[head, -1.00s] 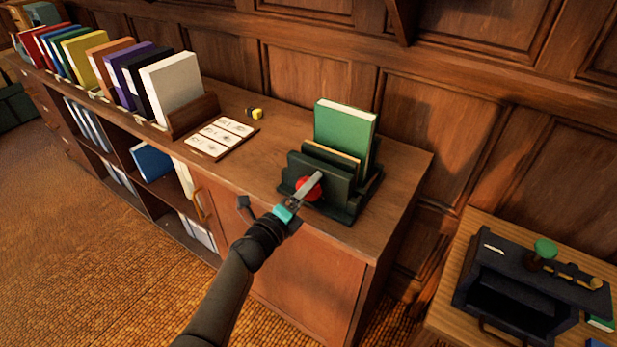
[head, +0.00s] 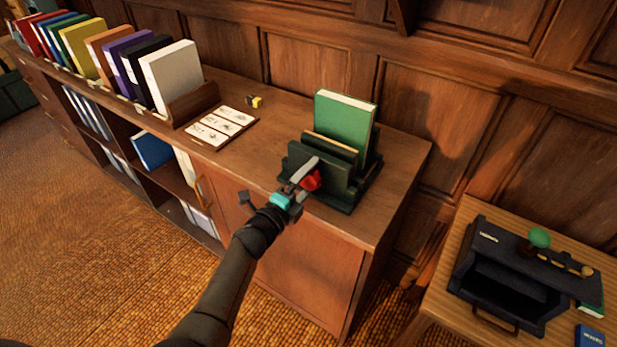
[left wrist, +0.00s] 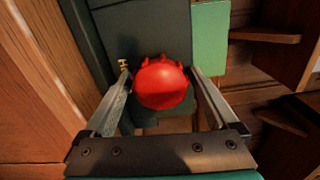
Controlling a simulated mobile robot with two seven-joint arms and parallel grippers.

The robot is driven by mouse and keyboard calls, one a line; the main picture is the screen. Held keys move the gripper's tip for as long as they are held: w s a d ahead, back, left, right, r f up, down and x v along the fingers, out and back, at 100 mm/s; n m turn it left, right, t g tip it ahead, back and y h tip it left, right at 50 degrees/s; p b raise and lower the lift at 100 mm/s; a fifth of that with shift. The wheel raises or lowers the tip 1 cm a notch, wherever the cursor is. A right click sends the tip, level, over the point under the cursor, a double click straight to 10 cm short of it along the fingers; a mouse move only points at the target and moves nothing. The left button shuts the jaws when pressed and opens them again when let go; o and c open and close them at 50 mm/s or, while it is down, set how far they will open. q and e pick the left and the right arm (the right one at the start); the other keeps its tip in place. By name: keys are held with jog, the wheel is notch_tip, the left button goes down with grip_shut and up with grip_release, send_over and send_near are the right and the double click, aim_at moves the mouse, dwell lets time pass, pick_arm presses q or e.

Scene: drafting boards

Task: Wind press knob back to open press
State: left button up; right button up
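The red press knob (head: 311,181) is on the front of a dark green press (head: 335,192) on the cabinet top. A green book (head: 344,122) stands upright in the press, with a thin tan edge showing in front of it. My left gripper (head: 308,172) is at the knob. In the left wrist view the knob (left wrist: 161,85) sits between the two fingertips, one on each side. The fingers are spread, with a narrow gap on the left; contact on the right is unclear. My right gripper is out of view.
A card with drawings (head: 222,128) and a small yellow-black item (head: 254,101) lie left of the press. A row of coloured binders (head: 172,75) stands further left. At right, a side table (head: 464,232) holds a dark machine with a green knob (head: 540,238).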

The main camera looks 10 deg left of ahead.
pick_arm(q)
jog(key=shift+o, duration=0.3)
jog(key=shift+s+a+p, duration=0.25)
jog(key=shift+s+p, duration=0.15)
jog(key=shift+s, duration=0.15)
jog(key=p+v, duration=0.3)
jog(key=v, duration=0.5)
